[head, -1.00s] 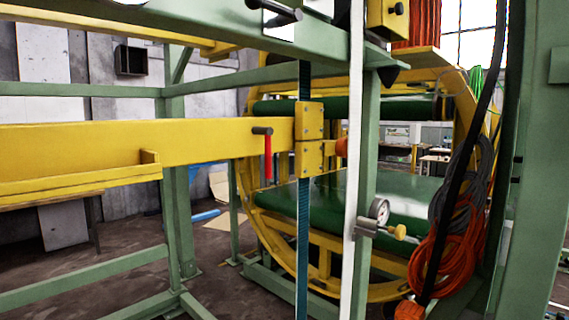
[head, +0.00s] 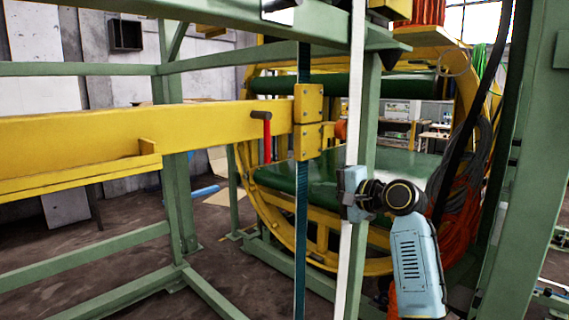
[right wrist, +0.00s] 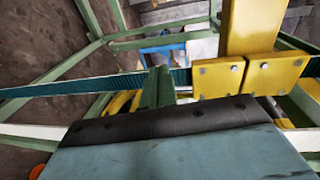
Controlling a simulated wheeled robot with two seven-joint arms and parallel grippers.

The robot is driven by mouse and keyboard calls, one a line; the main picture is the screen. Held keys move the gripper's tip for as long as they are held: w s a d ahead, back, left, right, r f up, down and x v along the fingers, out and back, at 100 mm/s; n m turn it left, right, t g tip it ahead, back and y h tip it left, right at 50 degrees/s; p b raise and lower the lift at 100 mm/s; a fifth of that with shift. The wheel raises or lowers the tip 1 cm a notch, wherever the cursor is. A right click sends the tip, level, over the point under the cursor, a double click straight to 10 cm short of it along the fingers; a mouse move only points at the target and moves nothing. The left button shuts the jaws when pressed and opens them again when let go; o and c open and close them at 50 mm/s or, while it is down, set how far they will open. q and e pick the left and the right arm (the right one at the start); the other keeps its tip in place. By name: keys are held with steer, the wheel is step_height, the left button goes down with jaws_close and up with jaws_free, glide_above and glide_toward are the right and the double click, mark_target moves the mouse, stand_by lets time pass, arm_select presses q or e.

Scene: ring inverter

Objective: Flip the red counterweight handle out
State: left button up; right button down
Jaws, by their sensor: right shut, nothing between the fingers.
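The red counterweight handle (head: 267,142) hangs straight down from a dark cylindrical pivot (head: 261,115) on the side of the yellow beam (head: 215,122), in the head view. My right gripper (head: 351,193) is at the white upright strip, right of and lower than the handle, and clearly apart from it in the picture. It is shut and empty. In the right wrist view my gripper's dark front edge and teal body fill the bottom, facing the yellow bolted bracket (right wrist: 245,77). The red handle cannot be made out there. My left gripper is not in view.
Green frame posts (head: 172,200) and the yellow ring (head: 255,200) surround the area. Orange hose coils are partly hidden behind my right arm.

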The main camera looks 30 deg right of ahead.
steer(key=s+r+t+y, duration=0.1)
steer(key=s+r, duration=0.3)
steer(key=r, duration=0.5)
steer(key=shift+s+a+r+y, duration=0.15)
steer(key=shift+s+r+y, duration=0.2)
steer(key=shift+r+y, duration=0.05)
steer(key=w+a+p, duration=0.2)
steer(key=w+a, duration=0.5)
steer(key=w, duration=0.1)
steer(key=shift+w+a, duration=0.35)
steer(key=shift+w, duration=0.05)
